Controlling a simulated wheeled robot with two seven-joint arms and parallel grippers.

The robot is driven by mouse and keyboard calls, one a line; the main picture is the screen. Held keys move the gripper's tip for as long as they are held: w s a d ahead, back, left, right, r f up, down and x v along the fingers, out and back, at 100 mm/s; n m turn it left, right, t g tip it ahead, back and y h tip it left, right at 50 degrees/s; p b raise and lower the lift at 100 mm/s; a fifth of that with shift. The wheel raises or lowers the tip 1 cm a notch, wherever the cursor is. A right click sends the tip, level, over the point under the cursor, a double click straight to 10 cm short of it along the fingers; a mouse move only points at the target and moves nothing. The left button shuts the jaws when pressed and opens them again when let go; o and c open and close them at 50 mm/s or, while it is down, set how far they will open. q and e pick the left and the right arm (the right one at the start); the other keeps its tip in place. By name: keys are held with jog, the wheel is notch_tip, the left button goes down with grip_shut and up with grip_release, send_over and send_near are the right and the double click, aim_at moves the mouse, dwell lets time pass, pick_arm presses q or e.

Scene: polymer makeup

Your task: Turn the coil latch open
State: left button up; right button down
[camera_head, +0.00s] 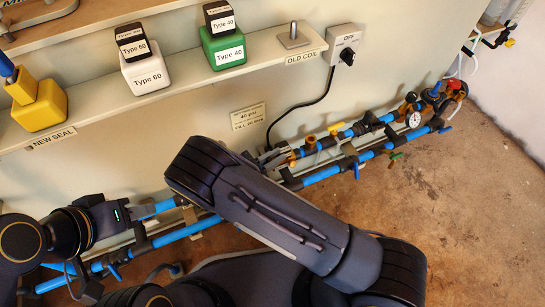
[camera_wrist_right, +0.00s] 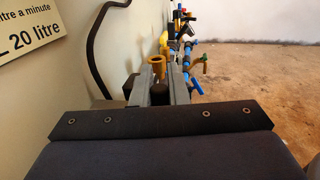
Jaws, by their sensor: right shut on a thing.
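In the right wrist view my right gripper (camera_wrist_right: 158,82) has its two grey fingers close together around a small dark part (camera_wrist_right: 160,94), apparently the coil latch. Its outline is mostly hidden by the fingers. A brass-coloured fitting (camera_wrist_right: 156,61) stands just beyond the fingertips.
A shelf (camera_head: 185,100) above holds a yellow block (camera_head: 40,106), a white Type 60 block (camera_head: 146,73), a green Type 40 block (camera_head: 224,50) and a metal plate (camera_head: 293,40). A switch marked OFF (camera_head: 346,48) is on the wall. Brown floor (camera_head: 470,220) is open at right.

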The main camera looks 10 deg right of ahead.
jog(key=shift+s+a+m+g, duration=0.1)
jog(key=shift+m+g, duration=0.2)
jog(key=shift+g, duration=0.1)
jog(key=c, duration=1.4)
grip_release()
jog(key=s+a+r+p, duration=0.2)
jog(key=s+r+p, duration=0.5)
jog(key=s+r, duration=0.6)
jog(key=shift+s+a+p, duration=0.3)
jog(key=shift+s+a, duration=0.05)
